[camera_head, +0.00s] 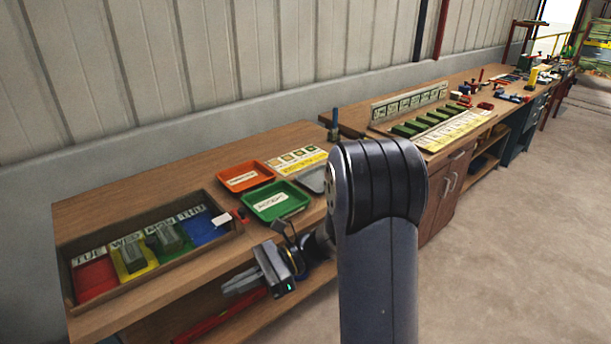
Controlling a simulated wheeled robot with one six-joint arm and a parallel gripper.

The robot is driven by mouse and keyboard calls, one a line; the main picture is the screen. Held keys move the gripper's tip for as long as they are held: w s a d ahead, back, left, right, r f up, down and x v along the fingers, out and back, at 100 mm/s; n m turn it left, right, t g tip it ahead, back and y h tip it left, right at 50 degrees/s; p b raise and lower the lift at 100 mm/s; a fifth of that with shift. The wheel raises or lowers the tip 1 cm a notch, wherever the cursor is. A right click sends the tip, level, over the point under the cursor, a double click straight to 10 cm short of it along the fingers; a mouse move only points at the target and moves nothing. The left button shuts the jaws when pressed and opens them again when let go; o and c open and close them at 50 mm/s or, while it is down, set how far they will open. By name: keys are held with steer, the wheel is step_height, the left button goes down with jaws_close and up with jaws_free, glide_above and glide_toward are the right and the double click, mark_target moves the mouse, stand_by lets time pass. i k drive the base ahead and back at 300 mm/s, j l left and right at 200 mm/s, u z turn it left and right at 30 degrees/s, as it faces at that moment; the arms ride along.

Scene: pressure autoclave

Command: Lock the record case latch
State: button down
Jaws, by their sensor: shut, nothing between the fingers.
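An open wooden case (63,270) lies on the near bench at the left. Its coloured compartments are labelled TUE, WED, MON and THU, and grey blocks sit in the two middle ones. I cannot tell for certain that this is the record case. A small red piece (240,215) sits at its right end beside a white tag (222,219); I cannot make out whether it is the latch. My gripper (230,287) is shut and empty, in front of the bench's front edge and below the case's right part, pointing left. It appears apart from the case.
An orange tray (268,177) and a green tray (300,193) stand right of the case, near a label board (302,161). A red bar (222,319) lies on the lower shelf (150,327). A second bench (352,117) continues right. The floor (500,250) at right is clear.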

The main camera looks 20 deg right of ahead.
mark_target(239, 213)
steer(key=i+l+z, duration=0.45)
steer(key=i, duration=0.35)
steer(key=l, duration=0.1)
